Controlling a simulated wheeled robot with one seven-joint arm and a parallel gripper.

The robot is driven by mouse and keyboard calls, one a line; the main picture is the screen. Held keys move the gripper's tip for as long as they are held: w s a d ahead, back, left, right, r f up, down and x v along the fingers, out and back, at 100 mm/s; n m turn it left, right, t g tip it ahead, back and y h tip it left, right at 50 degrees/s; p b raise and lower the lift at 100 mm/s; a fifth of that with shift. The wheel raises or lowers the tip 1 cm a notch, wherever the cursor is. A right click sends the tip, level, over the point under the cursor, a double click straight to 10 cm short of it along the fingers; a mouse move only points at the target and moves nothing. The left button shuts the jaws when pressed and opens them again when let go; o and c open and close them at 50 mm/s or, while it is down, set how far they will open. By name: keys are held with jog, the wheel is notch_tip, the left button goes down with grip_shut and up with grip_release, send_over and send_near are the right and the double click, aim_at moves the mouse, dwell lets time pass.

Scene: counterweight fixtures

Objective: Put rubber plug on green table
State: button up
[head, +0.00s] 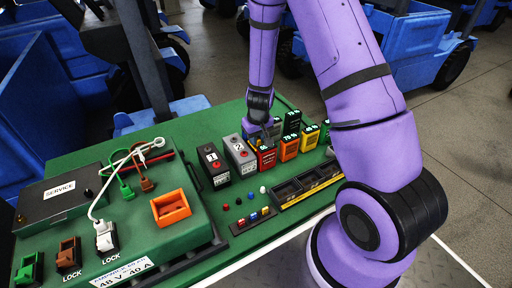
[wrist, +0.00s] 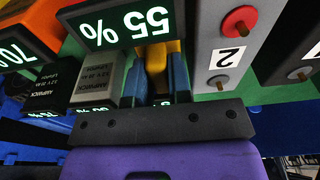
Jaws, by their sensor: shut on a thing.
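My gripper (head: 271,138) points down among the battery blocks at the back of the green table (head: 200,125). In the wrist view its two blue fingers (wrist: 160,72) are shut on a narrow yellow-orange thing (wrist: 155,57), only partly visible; I cannot tell what it is. A red block (head: 266,158) stands just in front of the gripper; a 55% label (wrist: 120,24) shows beside the fingers. Small round pieces lie on the table: red (head: 226,207), blue (head: 238,202), dark (head: 250,195) and white (head: 262,190). I cannot tell which, if any, is the rubber plug.
Grey block 2 (head: 240,154) and block 1 (head: 213,166) stand left of the gripper. Orange blocks (head: 288,148) stand right. A black slotted tray (head: 307,185) lies at front right. A raised green case (head: 130,220) with cables is at left.

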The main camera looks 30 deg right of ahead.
jog(key=shift+f, duration=2.35)
jog(key=shift+f, duration=0.15)
jog(key=o, duration=0.4)
